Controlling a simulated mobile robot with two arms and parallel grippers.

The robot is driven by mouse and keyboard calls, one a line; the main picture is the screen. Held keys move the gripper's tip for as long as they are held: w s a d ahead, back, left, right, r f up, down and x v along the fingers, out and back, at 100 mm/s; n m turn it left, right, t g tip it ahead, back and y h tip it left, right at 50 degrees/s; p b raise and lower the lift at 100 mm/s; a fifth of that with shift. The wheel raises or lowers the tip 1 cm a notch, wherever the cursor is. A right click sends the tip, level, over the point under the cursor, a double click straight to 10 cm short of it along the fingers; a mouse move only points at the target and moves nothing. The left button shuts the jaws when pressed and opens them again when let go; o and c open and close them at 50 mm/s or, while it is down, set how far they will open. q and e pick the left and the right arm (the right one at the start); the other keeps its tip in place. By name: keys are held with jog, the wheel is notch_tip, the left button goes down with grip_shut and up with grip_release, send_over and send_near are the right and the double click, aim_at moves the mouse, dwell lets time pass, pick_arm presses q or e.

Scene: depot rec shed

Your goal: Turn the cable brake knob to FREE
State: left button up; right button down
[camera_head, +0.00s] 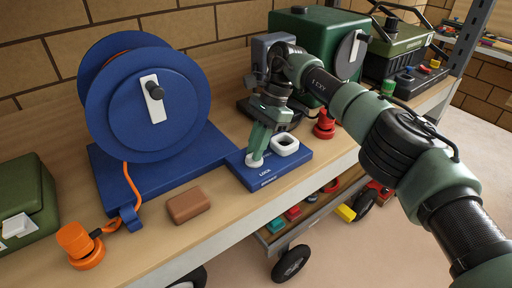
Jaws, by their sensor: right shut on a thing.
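The blue cable reel (150,105) stands on a blue base on the bench, with a white crank plate (153,100) on its face. To its right is a low blue brake panel (245,178) with small white lettering that seems to read LOCK at its front. My right gripper (259,142) reaches down over this panel, fingers pointing downward, shut on what seems to be the brake knob (253,161). Only a small pale part of it shows below the fingertips; its pointing direction is hidden. My left gripper is not in view.
A brown block (188,204) and an orange cable plug (78,243) lie near the bench's front edge. A green case (25,210) is at left. A red knob-like thing (324,126) and a dark green machine (305,40) stand behind my right arm.

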jog(key=c, duration=1.4)
grip_release()
jog(key=shift+c, duration=0.2)
jog(key=v, duration=0.5)
jog(key=shift+r, duration=0.3)
jog(key=p+v, duration=0.2)
jog(key=shift+d+r+p, duration=0.1)
jog(key=shift+d+p, duration=0.05)
jog(key=shift+p, duration=0.15)
